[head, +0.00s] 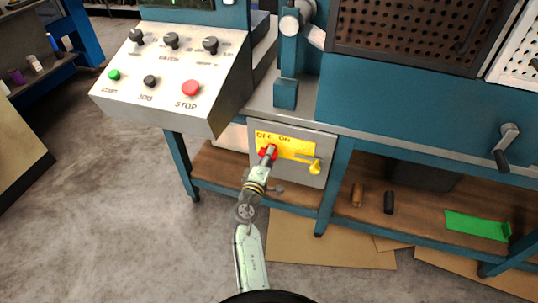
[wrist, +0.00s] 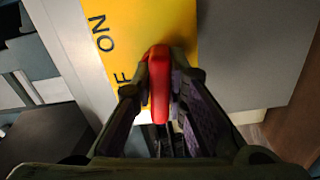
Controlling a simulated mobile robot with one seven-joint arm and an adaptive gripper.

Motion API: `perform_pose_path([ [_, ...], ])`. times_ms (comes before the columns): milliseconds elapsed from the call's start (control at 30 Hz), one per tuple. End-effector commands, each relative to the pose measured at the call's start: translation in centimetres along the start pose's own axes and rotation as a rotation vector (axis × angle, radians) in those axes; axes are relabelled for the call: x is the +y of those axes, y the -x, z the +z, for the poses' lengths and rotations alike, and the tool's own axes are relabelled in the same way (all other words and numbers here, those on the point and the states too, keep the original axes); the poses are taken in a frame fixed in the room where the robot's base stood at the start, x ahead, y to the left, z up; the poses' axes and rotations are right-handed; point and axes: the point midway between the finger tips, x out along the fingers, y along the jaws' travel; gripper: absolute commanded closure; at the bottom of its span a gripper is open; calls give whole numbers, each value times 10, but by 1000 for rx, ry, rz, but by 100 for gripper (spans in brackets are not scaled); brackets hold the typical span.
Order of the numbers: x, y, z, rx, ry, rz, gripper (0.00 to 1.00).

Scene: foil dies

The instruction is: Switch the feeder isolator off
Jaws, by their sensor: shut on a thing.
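The isolator is a grey box (head: 316,146) under the bench with a yellow plate (head: 296,148) lettered OFF and ON. Its red handle (head: 264,154) shows below the OFF lettering, partly hidden by my gripper (head: 269,152). In the wrist view the red handle (wrist: 159,90) stands between the two fingers of my gripper (wrist: 161,70), which are shut on its sides. Beside it the yellow plate (wrist: 142,22) shows ON and part of OFF. I cannot tell the handle's exact angle, since my fingers cover part of it.
A yellow tab (head: 315,167) hangs at the plate's right end. A sloped control panel (head: 172,75) with knobs and buttons overhangs to the upper left. A teal bench leg (head: 336,185) stands to the right. The lower shelf (head: 420,210) holds small cylinders and a green piece.

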Motion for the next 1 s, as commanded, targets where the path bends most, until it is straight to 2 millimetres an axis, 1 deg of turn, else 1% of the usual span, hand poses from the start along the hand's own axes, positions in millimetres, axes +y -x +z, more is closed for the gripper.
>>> perform_pose_path([
  [67, 0, 0, 0, 0, 15, 0, 100],
  [300, 0, 0, 0, 1, 166, 0, 100],
  [567, 0, 0, 0, 1, 181, 0, 100],
  [600, 0, 0, 0, 1, 181, 0, 86],
  [900, 0, 0, 0, 1, 178, 0, 67],
  [1000, 0, 0, 0, 0, 178, 0, 67],
])
